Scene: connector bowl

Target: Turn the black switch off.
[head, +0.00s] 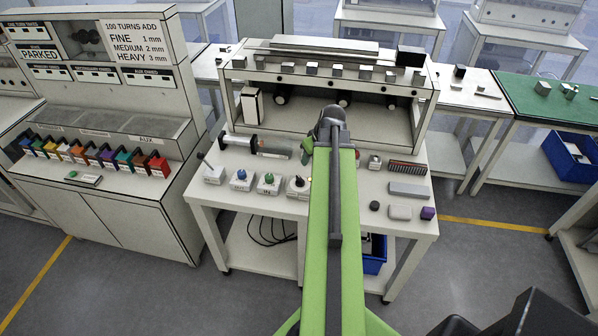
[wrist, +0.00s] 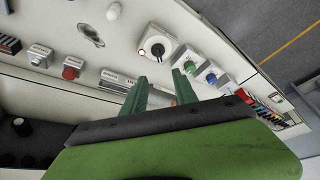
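The black switch is a black rotary knob on a pale square base. In the head view the black switch (head: 298,184) is at the right end of the row of knobs near the table's front, just left of my arm. In the wrist view the black switch (wrist: 158,49) lies just beyond the gap between my fingers, with a small lit lamp beside it. My gripper (wrist: 159,77) is open and empty, its green fingers apart and not visibly touching the knob. In the head view my arm hides most of the gripper.
A green knob (head: 268,182) and a blue knob (head: 240,178) stand close left of the black switch. A metal toggle (wrist: 92,35) and a red button (wrist: 72,68) show in the wrist view. A shelf unit (head: 330,85) rises at the table's back.

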